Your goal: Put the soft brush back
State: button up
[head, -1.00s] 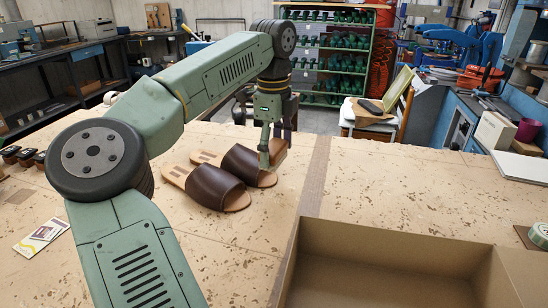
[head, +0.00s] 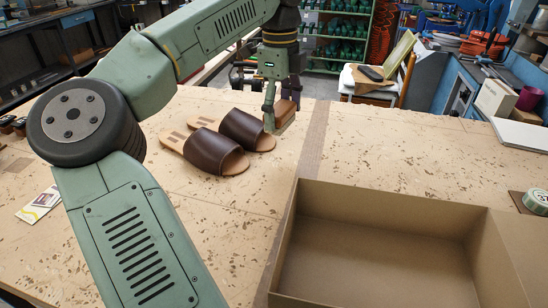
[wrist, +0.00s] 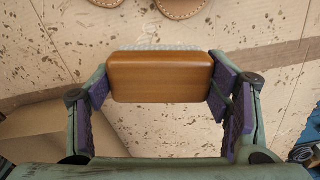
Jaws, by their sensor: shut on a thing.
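The soft brush is a wooden block (wrist: 160,75) with a strip of pale bristles showing along its far edge in the wrist view. My gripper (wrist: 160,80) is shut on it, with purple pads pressing its two short ends. In the head view the brush (head: 286,111) shows partly behind my gripper (head: 272,118), just right of the brown sandals. Whether the brush touches the table or hangs just above it I cannot tell. Its bristle face is mostly hidden.
Two brown sandals (head: 220,152) lie left of my gripper. An open cardboard box (head: 385,205) stands at the front right of the worktable (head: 240,235). A tape roll (head: 536,202) lies at the right edge. The table beyond the box is clear.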

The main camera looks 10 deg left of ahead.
jog(key=s+d+r+m, duration=0.1)
jog(key=s+d+m, duration=0.1)
jog(key=s+d, duration=0.35)
jog(key=b, duration=0.2)
send_over(291, 181)
notch_tip(291, 181, down, 6)
jog(key=shift+r, duration=0.1)
jog(key=shift+f+b, duration=0.8)
jog(key=shift+f, duration=1.05)
jog(key=shift+f, duration=0.1)
jog(key=shift+f, duration=0.15)
jog(key=o, duration=1.1)
jog(key=shift+o, duration=0.2)
jog(key=shift+r, duration=0.2)
